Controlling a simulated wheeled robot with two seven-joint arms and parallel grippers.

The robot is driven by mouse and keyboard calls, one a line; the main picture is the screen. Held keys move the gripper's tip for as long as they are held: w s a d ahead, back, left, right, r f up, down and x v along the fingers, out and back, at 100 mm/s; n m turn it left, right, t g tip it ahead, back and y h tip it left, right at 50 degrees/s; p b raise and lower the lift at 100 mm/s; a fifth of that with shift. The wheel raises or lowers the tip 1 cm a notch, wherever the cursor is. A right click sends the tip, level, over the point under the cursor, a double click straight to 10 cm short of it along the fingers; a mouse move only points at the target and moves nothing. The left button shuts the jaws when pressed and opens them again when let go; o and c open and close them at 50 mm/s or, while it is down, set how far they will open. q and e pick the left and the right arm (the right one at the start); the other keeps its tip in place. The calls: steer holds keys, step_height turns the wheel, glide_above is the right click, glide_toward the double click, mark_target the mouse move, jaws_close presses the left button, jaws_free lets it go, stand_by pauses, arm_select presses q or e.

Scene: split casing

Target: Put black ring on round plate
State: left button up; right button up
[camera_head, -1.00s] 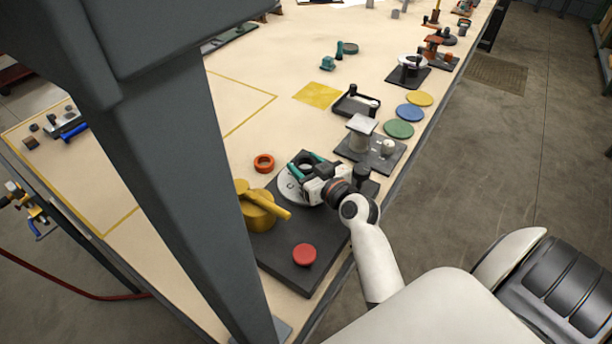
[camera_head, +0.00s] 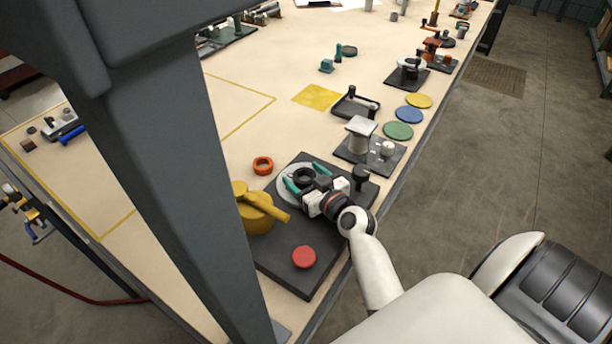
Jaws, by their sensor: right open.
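The black ring (camera_head: 304,177) lies on the round plate (camera_head: 285,172), a pale disc on the dark base board. My right gripper (camera_head: 303,176) is open, with its teal fingers apart on either side of the ring. The gripper body hides part of the plate's right side. I cannot tell whether the fingers touch the ring. My left gripper does not show.
The dark base board (camera_head: 330,255) also carries a yellow part with a bar (camera_head: 257,212), a red button (camera_head: 304,257) and a black knob (camera_head: 361,174). An orange ring (camera_head: 263,165) lies on the table to the left. Coloured discs (camera_head: 398,130) line the right edge.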

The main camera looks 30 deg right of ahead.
steer(key=shift+r, duration=0.15)
steer(key=shift+s, duration=0.35)
steer(key=s, duration=0.3)
steer(key=s+r+b, duration=0.1)
steer(key=s, duration=0.7)
steer(key=shift+s+r+b, duration=0.1)
steer(key=shift+r+b, duration=0.25)
steer(key=shift+r, duration=0.05)
